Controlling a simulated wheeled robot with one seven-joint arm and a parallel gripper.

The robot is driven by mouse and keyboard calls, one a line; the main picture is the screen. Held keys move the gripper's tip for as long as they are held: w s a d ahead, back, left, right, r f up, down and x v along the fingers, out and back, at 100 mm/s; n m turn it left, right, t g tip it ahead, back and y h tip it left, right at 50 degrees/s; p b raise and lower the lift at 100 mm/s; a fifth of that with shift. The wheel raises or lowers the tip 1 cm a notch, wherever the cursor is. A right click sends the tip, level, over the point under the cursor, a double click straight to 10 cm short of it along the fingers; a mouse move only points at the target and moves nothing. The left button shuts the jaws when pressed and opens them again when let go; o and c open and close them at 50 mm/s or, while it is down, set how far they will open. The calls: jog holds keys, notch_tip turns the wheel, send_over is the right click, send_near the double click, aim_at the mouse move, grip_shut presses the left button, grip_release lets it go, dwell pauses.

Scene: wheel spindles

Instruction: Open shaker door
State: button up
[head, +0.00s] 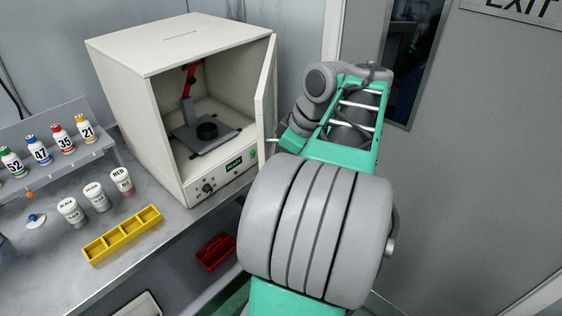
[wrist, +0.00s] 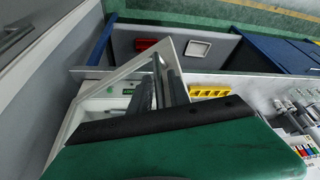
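The shaker (head: 160,120) is a cream box on the bench in the head view. The shaker door (head: 266,95) stands swung outward at the box's right side. My gripper is by the door's lower outer edge, largely hidden behind my arm in the head view. In the wrist view, grey metal fingers (wrist: 160,88) stick out beyond my green gripper body, beside a pale frame (wrist: 80,115). Whether they touch the door, or how far apart they are, is unclear.
Small white bottles (head: 65,140) stand on a rack at left, with white jars (head: 97,196) and a yellow tray (head: 123,236) in front. A red bin (head: 216,252) lies below the bench. A grey room door (head: 480,150) is at right.

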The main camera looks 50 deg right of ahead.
jog(key=shift+o, duration=0.8)
jog(key=p+v, duration=0.3)
jog(key=v, duration=0.5)
jog(key=shift+s+f, duration=0.1)
